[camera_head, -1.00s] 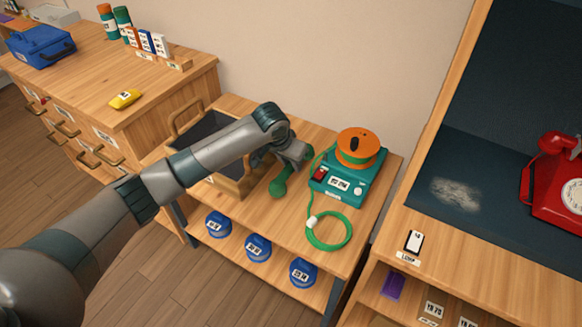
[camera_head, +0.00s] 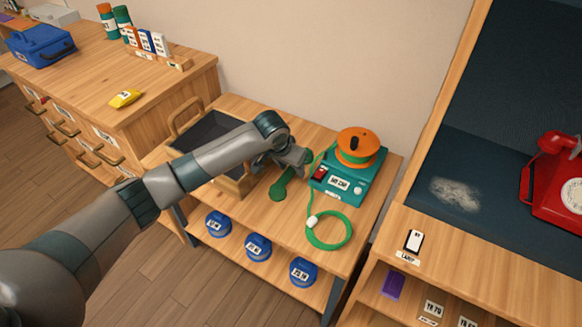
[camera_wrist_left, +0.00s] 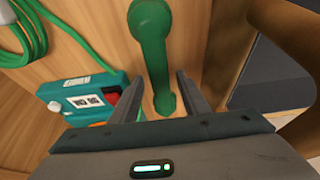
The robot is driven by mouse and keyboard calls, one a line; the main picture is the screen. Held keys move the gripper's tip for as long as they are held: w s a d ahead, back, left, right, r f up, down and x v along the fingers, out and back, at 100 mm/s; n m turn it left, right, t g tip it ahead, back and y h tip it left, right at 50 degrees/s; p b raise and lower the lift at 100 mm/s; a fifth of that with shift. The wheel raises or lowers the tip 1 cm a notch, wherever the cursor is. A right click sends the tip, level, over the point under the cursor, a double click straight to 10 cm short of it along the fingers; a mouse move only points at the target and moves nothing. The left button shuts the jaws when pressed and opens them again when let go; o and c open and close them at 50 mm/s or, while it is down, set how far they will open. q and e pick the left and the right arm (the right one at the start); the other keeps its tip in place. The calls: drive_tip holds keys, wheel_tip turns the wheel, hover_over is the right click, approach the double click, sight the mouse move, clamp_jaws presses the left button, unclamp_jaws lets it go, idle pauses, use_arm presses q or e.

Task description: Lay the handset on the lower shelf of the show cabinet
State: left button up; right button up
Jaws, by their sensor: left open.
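The green handset (camera_head: 282,188) lies on the top of the low wooden bench, partly hidden by my left gripper (camera_head: 297,166). In the left wrist view the handset (camera_wrist_left: 153,42) runs between the two spread fingers of my left gripper (camera_wrist_left: 160,82). The jaws are open and not closed on it; I cannot tell whether they touch it. The show cabinet (camera_head: 417,180) stands at the right, with a red dial phone (camera_head: 562,185) in its dark upper compartment. Its lower part holds a purple item (camera_head: 393,284) and small labelled cards. My right gripper is not in view.
A teal box with an orange reel (camera_head: 345,186) stands close right of the gripper, with a coiled green cord (camera_head: 328,230) in front. An open wooden crate (camera_head: 236,184) is close on the left. Blue round tins (camera_head: 258,247) sit on the bench's lower shelf.

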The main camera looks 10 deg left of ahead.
use_arm(q)
drive_tip(key=shift+r, duration=0.1)
drive_tip(key=v, duration=1.2)
drive_tip(key=shift+o, duration=0.4)
drive_tip(key=shift+w+r, duration=0.1)
